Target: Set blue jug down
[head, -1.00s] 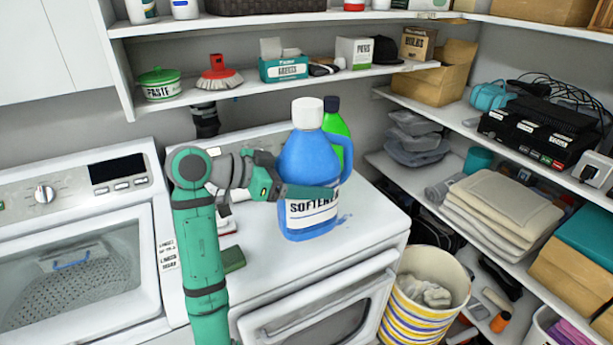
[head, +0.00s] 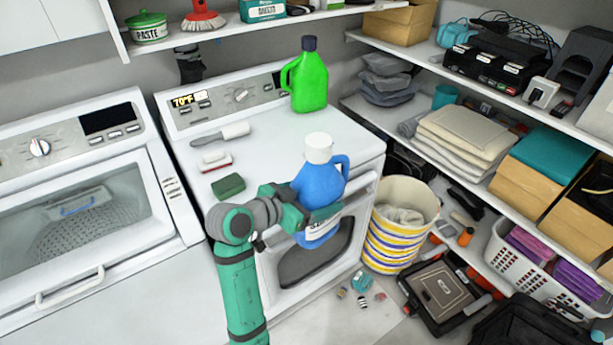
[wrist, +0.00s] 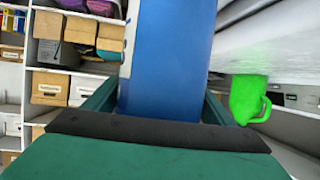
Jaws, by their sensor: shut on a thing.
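The blue jug (head: 320,183) has a white cap and a white label. It is upright in the head view, in front of the dryer's front edge. My gripper (head: 318,212) is shut around the jug's lower body, and its fingers cover part of the label. In the wrist view the blue jug (wrist: 168,60) fills the middle between my fingers.
A striped bin (head: 398,230) stands right of the dryer. Small items (head: 362,282) lie on the floor.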

